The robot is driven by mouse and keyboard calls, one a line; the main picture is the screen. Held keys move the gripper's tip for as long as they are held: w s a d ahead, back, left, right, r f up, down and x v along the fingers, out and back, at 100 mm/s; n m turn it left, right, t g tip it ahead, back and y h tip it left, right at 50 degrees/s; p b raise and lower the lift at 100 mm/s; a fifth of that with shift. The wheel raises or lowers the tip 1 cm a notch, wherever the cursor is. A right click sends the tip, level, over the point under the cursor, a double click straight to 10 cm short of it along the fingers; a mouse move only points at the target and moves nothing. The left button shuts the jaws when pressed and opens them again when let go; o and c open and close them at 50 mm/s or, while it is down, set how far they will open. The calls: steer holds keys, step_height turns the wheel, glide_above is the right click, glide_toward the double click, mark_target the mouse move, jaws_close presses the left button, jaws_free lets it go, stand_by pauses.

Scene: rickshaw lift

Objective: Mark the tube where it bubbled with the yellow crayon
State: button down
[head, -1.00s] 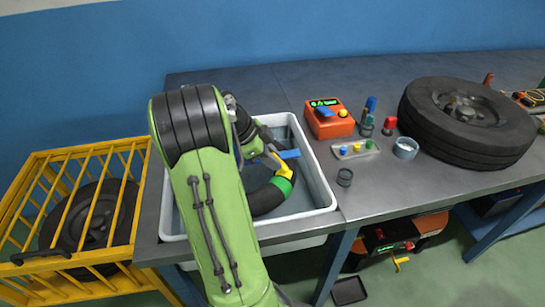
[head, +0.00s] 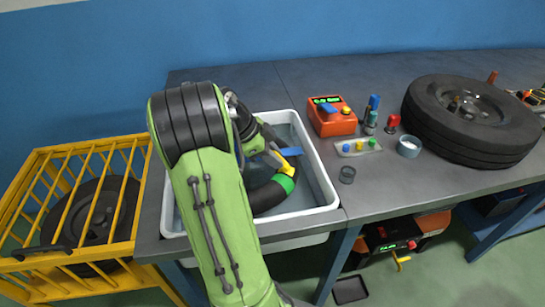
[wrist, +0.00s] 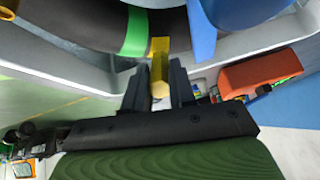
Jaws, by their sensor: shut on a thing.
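My gripper (wrist: 160,82) is shut on the yellow crayon (wrist: 159,68), which stands out between the two dark fingers. The black tube (wrist: 75,20) lies in the white tub (head: 330,197) of water, with a green band (head: 285,182) around it. The band also shows in the wrist view (wrist: 135,32). In the head view the crayon (head: 288,166) is right by the green band. The crayon's far end overlaps the tube's edge beside the band; I cannot tell whether it touches. My arm hides much of the tub and tube. No bubbles can be made out.
A blue piece (head: 290,152) is at the tub, close to the crayon. Right of the tub are a dark cup (head: 347,175), a small tray (head: 358,147), an orange box (head: 332,118) and a large tyre (head: 470,120). A yellow cage (head: 75,205) stands left.

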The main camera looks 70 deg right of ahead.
steer(key=shift+d, duration=0.5)
steer(key=shift+a+f+b, duration=0.1)
steer(key=shift+a+b, duration=0.3)
steer(key=shift+a, duration=0.2)
step_height(320, 180, up, 7)
steer(key=p, duration=0.6)
